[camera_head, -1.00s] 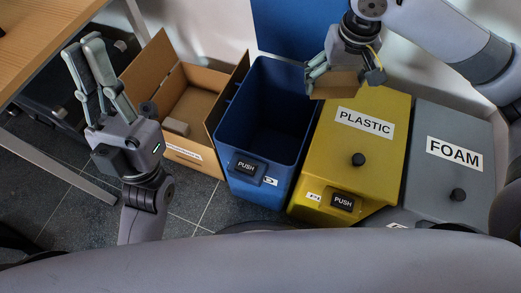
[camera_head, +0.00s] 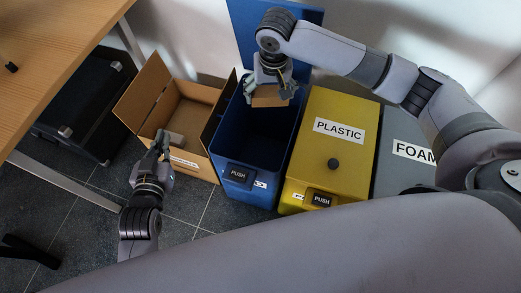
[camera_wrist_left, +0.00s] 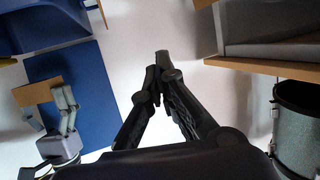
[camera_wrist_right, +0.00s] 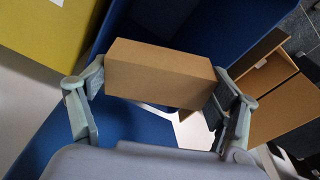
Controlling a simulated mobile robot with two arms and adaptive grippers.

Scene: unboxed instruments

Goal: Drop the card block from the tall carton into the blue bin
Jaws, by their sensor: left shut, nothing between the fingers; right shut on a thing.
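The card block is a plain brown box (camera_wrist_right: 160,75), held between the fingers of my right gripper (camera_head: 270,92). In the head view the card block (camera_head: 268,101) hangs over the open mouth of the blue bin (camera_head: 258,185), near its back. The bin's blue lid (camera_head: 240,35) stands raised behind. My left gripper (camera_head: 160,145) is shut and empty in front of the open carton. In the left wrist view its fingertips (camera_wrist_left: 157,60) meet, and the card block (camera_wrist_left: 38,91) shows in the right gripper at the left.
The closed yellow PLASTIC bin (camera_head: 335,155) and grey FOAM bin (camera_head: 405,135) stand to the right. A wooden table (camera_head: 60,45) and black case (camera_head: 85,100) are at left.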

